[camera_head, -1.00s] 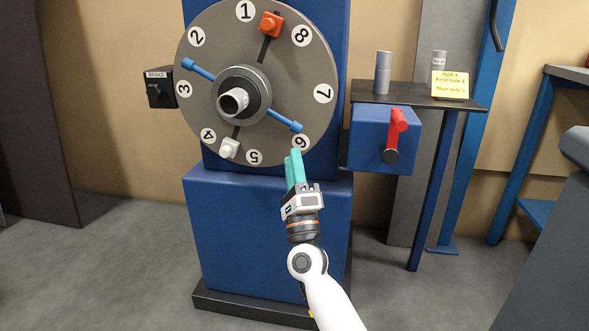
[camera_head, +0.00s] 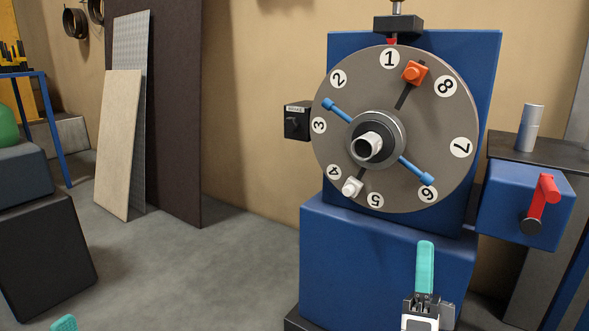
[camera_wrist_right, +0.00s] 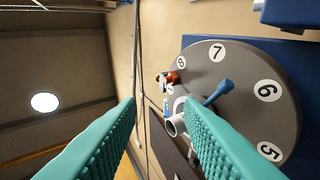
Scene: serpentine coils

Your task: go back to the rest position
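My right gripper (camera_head: 425,250) is low in the head view, upright in front of the blue machine base, and touches nothing that I can see. In the right wrist view (camera_wrist_right: 160,108) its two teal fingers stand apart with nothing held between them. Of my left gripper (camera_head: 64,323), only a teal tip shows at the bottom left edge of the head view. The rest of it is hidden below the frame.
A grey numbered disc (camera_head: 440,125) with a blue-handled hub is on the blue machine (camera_head: 350,240). A black brake box (camera_head: 297,121) is on its left, a red-handled blue box (camera_head: 505,205) on its right. Boards (camera_head: 120,145) lean on the wall. Floor left of the machine is clear.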

